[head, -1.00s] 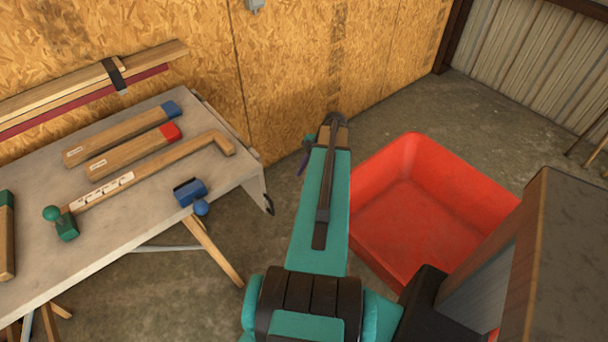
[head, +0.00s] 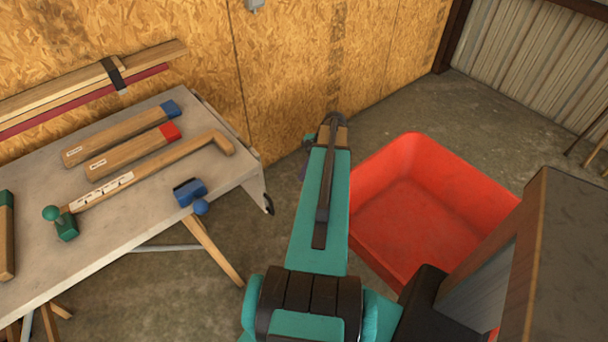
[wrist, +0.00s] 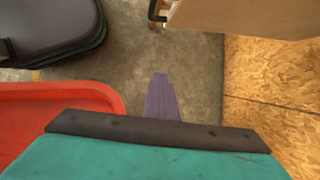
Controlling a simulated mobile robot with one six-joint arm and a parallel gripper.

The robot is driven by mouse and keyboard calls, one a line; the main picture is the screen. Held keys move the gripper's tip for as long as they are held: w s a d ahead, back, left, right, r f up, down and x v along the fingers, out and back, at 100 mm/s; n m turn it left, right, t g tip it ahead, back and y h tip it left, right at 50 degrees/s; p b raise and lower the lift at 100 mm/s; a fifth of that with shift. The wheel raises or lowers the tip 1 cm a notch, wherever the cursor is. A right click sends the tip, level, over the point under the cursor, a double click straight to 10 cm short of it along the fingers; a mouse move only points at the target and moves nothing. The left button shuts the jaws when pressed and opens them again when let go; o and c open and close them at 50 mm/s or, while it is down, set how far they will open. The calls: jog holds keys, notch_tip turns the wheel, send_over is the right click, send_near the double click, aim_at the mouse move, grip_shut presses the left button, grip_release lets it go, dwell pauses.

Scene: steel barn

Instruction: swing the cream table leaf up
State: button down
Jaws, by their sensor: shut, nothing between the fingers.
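The cream table leaf (head: 254,187) hangs down from the right end of the workbench (head: 40,270). A dark handle (head: 268,204) sits at its lower edge. In the wrist view the leaf (wrist: 255,15) is at the top right, its dark handle (wrist: 158,14) at its left end. My gripper (wrist: 160,76) shows as narrow purple fingers, shut and empty, pointing toward the handle with floor visible between them. In the head view my arm hides most of the gripper, right of the leaf.
A red bin (head: 430,210) stands right of my arm, with a dark-topped box (head: 565,250) in front of it. Wooden bars, a long stick and a blue clamp (head: 188,192) lie on the bench. A chipboard wall (head: 290,60) closes the back. Bare floor lies between bench and bin.

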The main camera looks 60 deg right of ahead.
dwell(0.8)
jog(key=c, duration=1.8)
grip_release()
jog(key=shift+b+v, duration=1.05)
jog(key=shift+v, duration=5.85)
